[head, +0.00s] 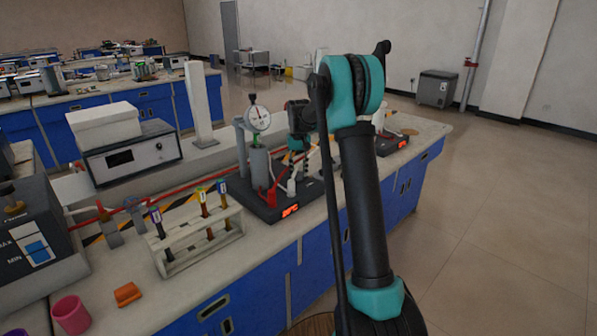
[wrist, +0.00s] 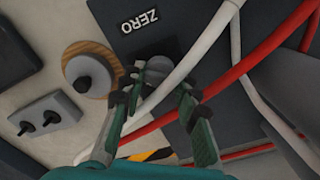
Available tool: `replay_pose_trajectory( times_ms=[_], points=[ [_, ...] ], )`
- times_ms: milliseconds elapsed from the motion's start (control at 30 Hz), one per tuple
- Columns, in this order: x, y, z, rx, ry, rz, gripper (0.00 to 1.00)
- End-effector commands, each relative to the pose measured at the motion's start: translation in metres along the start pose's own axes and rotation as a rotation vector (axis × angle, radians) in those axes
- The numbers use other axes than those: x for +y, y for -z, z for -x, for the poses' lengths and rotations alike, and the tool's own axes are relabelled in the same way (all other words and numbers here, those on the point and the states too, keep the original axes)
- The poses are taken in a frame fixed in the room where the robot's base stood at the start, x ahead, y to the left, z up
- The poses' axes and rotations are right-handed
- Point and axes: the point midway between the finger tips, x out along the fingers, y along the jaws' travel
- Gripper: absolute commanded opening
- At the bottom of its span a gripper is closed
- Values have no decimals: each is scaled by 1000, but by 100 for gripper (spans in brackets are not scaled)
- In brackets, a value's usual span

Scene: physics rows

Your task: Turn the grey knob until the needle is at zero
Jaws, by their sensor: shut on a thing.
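The grey knob (wrist: 157,66) sits on a dark panel beside the white word ZERO in the wrist view. My gripper (wrist: 163,78) has its fingers on both sides of the knob and is shut on it; the fingers hide part of it. In the head view my gripper (head: 294,168) points down over the dark base (head: 265,205) of the gauge stand. The gauge (head: 258,118) has a round white face with a needle, standing above a grey cylinder (head: 260,162). The needle's exact reading is too small to tell.
White and red hoses (wrist: 225,85) run close by my fingers. A round knob on a wooden disc (wrist: 88,75) and a grey box with two toggles (wrist: 45,122) are to the left. A test tube rack (head: 200,235) stands at the bench's front.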

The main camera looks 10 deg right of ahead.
Motion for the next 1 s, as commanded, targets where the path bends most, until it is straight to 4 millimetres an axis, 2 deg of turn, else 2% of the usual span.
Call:
replay_pose_trajectory(
  times_ms=[33, 200, 567, 767, 1000],
  points=[
    [0, 0, 0, 1, 0, 0, 33],
    [0, 0, 0, 1, 0, 0, 52],
    [0, 0, 4, 0, 0, -1, 52],
    [0, 0, 34, 0, 0, -1, 52],
    [0, 0, 83, 0, 0, -1, 52]
  ],
)
